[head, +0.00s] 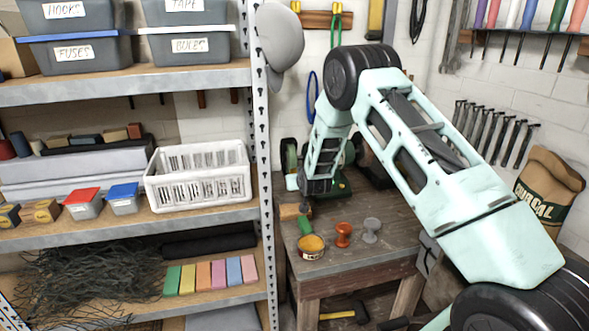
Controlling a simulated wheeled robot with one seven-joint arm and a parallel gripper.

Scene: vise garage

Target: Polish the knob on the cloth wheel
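On the wooden bench (384,258) stand an orange-red knob (343,234) and a grey knob (371,229), side by side and upright. A dark green machine (341,188) with wheels stands at the back of the bench, largely hidden behind my arm. One dark wheel (289,155) shows to the left of my forearm. I cannot tell which wheel is the cloth one. My gripper (306,205) points down over the left back part of the bench, left of both knobs. Its fingers are too small and dark to tell whether they are open or hold anything.
An open tin of yellow paste (311,247), a small green piece (305,225) and a tan block (289,211) lie near the bench's left edge. A metal shelf post (265,200) rises close by on the left. The bench front right is clear.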

